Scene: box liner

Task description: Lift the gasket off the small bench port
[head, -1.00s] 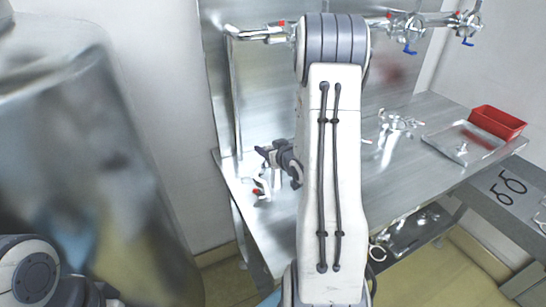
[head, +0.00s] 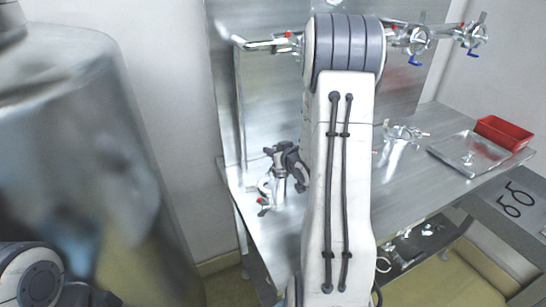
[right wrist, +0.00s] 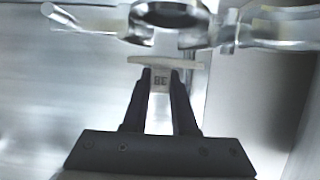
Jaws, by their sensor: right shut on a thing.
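My right gripper (right wrist: 160,72) is shut on the gasket (right wrist: 140,60), a pale thin disc seen edge-on in the right wrist view. Its fingers close on a pale tab marked "38" below the disc. A shiny metal clamp (right wrist: 168,14) hangs open just beyond the gasket. In the head view my right gripper (head: 272,152) is at the top of the small bench port (head: 280,188), a short metal post at the bench's left end. An open clamp (head: 264,190) with a red tip is beside the post. I cannot tell whether the gasket still touches the port. My left gripper is out of view.
The steel bench (head: 398,185) is mostly clear in the middle. A metal tray (head: 455,160) and a red bin (head: 503,132) are at its right. Pipes with valves (head: 415,40) run along the back. A large blurred metal vessel (head: 75,130) fills the left.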

